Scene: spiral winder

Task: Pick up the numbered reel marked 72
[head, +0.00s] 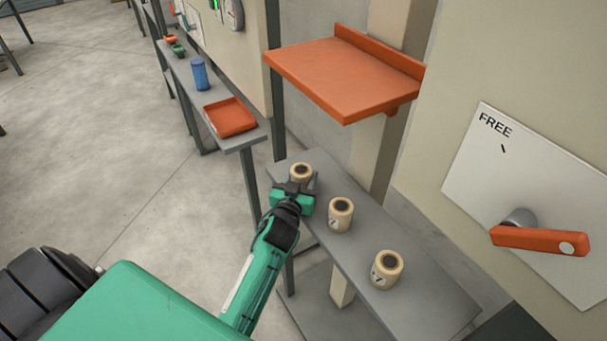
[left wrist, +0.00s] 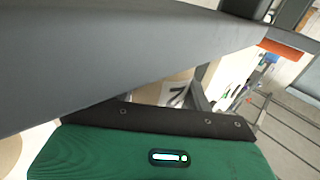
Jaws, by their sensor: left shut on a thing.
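Three cream reels with dark centres stand in a row on a narrow grey bench (head: 420,290). The far reel (head: 302,171) is at my left gripper (head: 296,187), which is shut on it; the gripper hides its lower front. In the left wrist view this reel (left wrist: 150,92) shows partly, with part of a black mark on a white label; the full number cannot be read. The middle reel (head: 340,214) and the near reel (head: 386,268) stand upright and apart, with small marks too small to read. My right gripper is out of view.
An orange shelf (head: 345,75) juts from the wall above the far part of the bench. A panel marked FREE with an orange lever (head: 540,240) is at the right. Another bench at the back holds an orange tray (head: 230,117) and a blue canister (head: 199,74).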

